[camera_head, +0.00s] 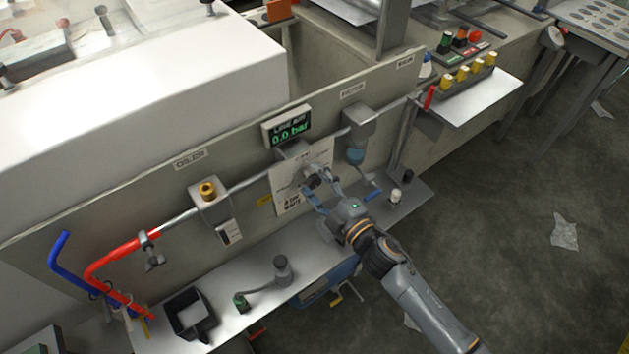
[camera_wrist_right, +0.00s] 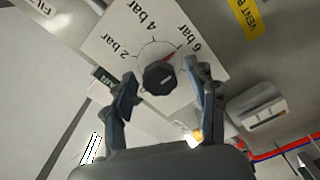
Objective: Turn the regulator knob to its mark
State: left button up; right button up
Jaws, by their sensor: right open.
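The regulator knob (camera_wrist_right: 160,77) is black and faceted, at the centre of a white dial plate (camera_wrist_right: 110,42) printed 2 bar, 4 bar and 6 bar. A red line (camera_wrist_right: 169,56) at the knob's edge points between 4 bar and 6 bar. In the head view the plate (camera_head: 285,203) hangs on the grey panel, and the dark knob (camera_head: 311,181) is partly hidden by my gripper. My right gripper (camera_wrist_right: 166,88) is open, one finger on each side of the knob; I cannot tell whether they touch it. It also shows in the head view (camera_head: 323,188). My left gripper is out of view.
A display (camera_head: 287,127) above the plate reads LINE AIR 0.0 bar. A pipe with an oiler (camera_head: 208,190) runs left, and a filter (camera_head: 357,130) is at right. Below, a shelf (camera_head: 300,258) holds a black bin (camera_head: 187,314) and small parts.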

jog(key=v, duration=1.1)
jog(key=shift+s, duration=0.25)
jog(key=shift+d, duration=0.1)
jog(key=s+d+f+m+g+h, duration=0.1)
jog(key=s+d+f+m+h, duration=0.2)
jog(key=f, duration=0.7)
jog(key=s+d+f+m+g+h, duration=0.1)
jog(key=d+f+m+g+h, duration=0.15)
jog(key=d+f, duration=0.45)
jog(key=s+d+f+m+g+h, duration=0.15)
jog(key=f+m, duration=0.25)
jog(key=f, duration=0.8)
jog(key=s+d+f+m+g+h, duration=0.1)
jog(key=s+d+f+m+g, duration=0.1)
jog(key=s+f, duration=0.5)
jog(key=s+d+f+m+g+h, duration=0.2)
jog(key=s+f+m, duration=0.1)
jog(key=s+f, duration=0.3)
jog(key=s+d+f+m+g, duration=0.1)
jog(key=s+f+m+g, duration=0.2)
jog(key=s, duration=1.4)
notch_tip(320, 180, down, 3)
jog(key=shift+f+g+h, duration=0.25)
jog(key=shift+g+h, duration=0.05)
jog(key=shift+g, duration=0.5)
